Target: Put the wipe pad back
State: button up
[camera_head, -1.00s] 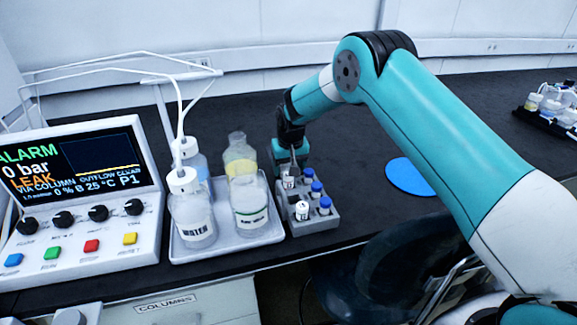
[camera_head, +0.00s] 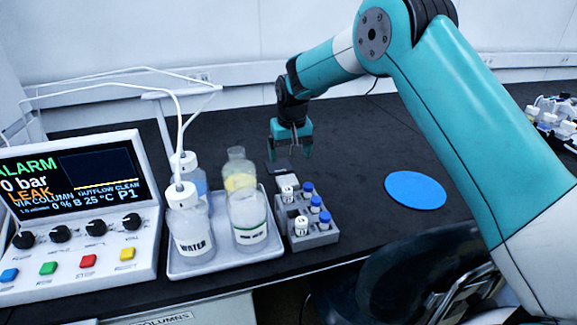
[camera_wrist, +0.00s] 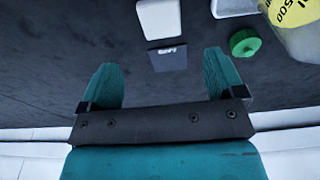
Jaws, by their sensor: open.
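My gripper (camera_head: 291,150) is open and empty, pointing down behind the grey vial rack (camera_head: 318,238). In the wrist view its two teal fingers (camera_wrist: 163,80) stand wide apart with nothing between them. A small flat dark grey square (camera_head: 279,167) lies on the bench just below the gripper, against the back of the rack. In the wrist view this square (camera_wrist: 169,57) carries a small white print, beside a pale rounded block (camera_wrist: 159,18). I cannot tell for sure which of these is the wipe pad.
A white tray (camera_head: 205,268) with several bottles, one marked WATER (camera_head: 190,230), stands left of the rack. The rack holds blue-capped and white-capped vials. A blue disc (camera_head: 415,190) lies to the right. An instrument (camera_head: 75,215) stands at left. The bench behind is clear.

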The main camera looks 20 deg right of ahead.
jog(key=s+a+r+n+y, duration=0.1)
jog(key=s+a+r+n, duration=0.1)
jog(key=s+r, duration=0.6)
jog(key=s+a+r+n+g+y, duration=0.1)
jog(key=s+r+n, duration=0.1)
jog(key=s, duration=1.4)
jog(key=s+a+r+n+y, duration=0.1)
jog(key=s+r+n+y, duration=0.1)
jog(key=s, duration=1.5)
jog(key=shift+a+r+n+g, duration=0.4)
jog(key=shift+r+n, duration=0.1)
jog(key=shift+r, duration=0.45)
